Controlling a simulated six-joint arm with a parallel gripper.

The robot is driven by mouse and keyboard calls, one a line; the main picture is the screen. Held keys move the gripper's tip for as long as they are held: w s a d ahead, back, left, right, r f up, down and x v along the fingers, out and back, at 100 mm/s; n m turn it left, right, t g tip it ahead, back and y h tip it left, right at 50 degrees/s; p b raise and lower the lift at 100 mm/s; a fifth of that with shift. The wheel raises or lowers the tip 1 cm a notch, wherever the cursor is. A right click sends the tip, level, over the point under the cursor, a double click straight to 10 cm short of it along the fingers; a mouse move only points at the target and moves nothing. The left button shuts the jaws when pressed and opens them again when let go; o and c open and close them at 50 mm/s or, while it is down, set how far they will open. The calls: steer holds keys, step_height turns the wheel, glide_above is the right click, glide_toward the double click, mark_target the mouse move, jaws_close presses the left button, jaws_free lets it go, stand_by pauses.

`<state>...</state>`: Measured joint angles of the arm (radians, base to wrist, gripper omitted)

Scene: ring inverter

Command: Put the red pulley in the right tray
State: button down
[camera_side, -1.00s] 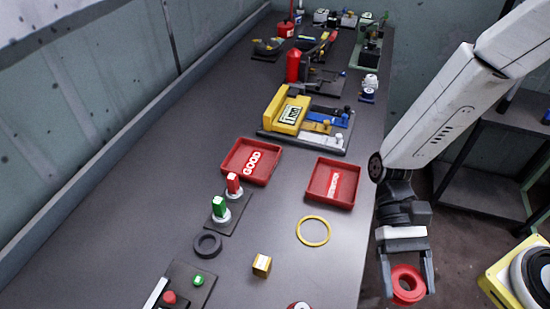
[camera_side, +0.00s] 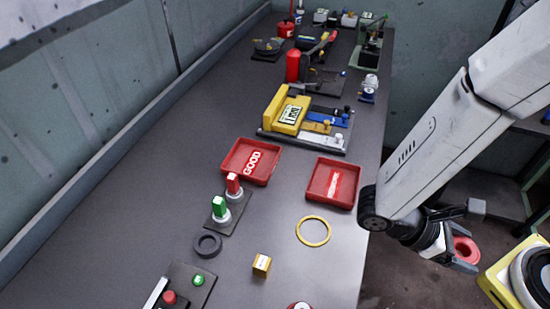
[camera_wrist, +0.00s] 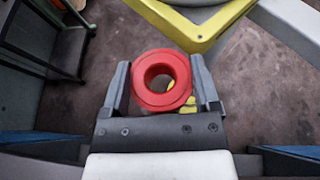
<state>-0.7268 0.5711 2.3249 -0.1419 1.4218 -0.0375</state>
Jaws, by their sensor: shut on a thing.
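The red pulley (camera_side: 466,249) is a thick ring with a hole in its middle. It also shows in the wrist view (camera_wrist: 146,90). My gripper (camera_side: 466,256) is shut on it, with one finger on each side, in the wrist view (camera_wrist: 161,86). It holds the pulley off the right side of the table, above the floor. The right tray (camera_side: 346,183) is red, with a white label too small to read, near the table's right edge. The left tray (camera_side: 236,168) is red and marked GOOD. Both trays look empty.
On the table (camera_side: 130,205) are a yellow ring (camera_side: 300,240), a dark ring (camera_side: 208,257), a yellow cube (camera_side: 262,265) and a red and green post stand (camera_side: 235,215). A yellow-framed machine (camera_side: 500,270) stands at the lower right, close to my gripper.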

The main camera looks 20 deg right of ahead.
steer(key=w+a+r+n+t, duration=0.1)
steer(key=w+r+n+t, duration=0.2)
steer(key=w+n+t, duration=0.5)
steer(key=w+a+r+n+t, duration=0.1)
steer(key=w+r+n+t, duration=0.1)
steer(key=w+n+t, duration=0.65)
steer(key=shift+n+t+y, duration=0.25)
steer(key=shift+t+y, duration=0.15)
steer(key=shift+t, duration=0.55)
steer(key=shift+s+f, duration=0.3)
steer(key=shift+f, duration=0.45)
steer(key=shift+s+f, duration=0.25)
steer(key=shift+f, duration=0.5)
steer(key=shift+s+f, duration=0.3)
steer(key=shift+f, duration=0.45)
steer(key=w+a+f, duration=0.1)
steer(key=w+f, duration=0.1)
steer(key=w, duration=0.2)
steer(key=w+a+f, duration=0.1)
steer(key=w+f, duration=0.2)
steer(key=w, duration=0.1)
steer(key=w+a+f, duration=0.1)
steer(key=w+f, duration=0.2)
steer(key=w, duration=0.1)
steer(key=shift+w+a+f, duration=0.15)
steer(key=shift+w+f, duration=0.4)
steer(key=shift+f, duration=0.1)
steer(key=shift+f, duration=0.1)
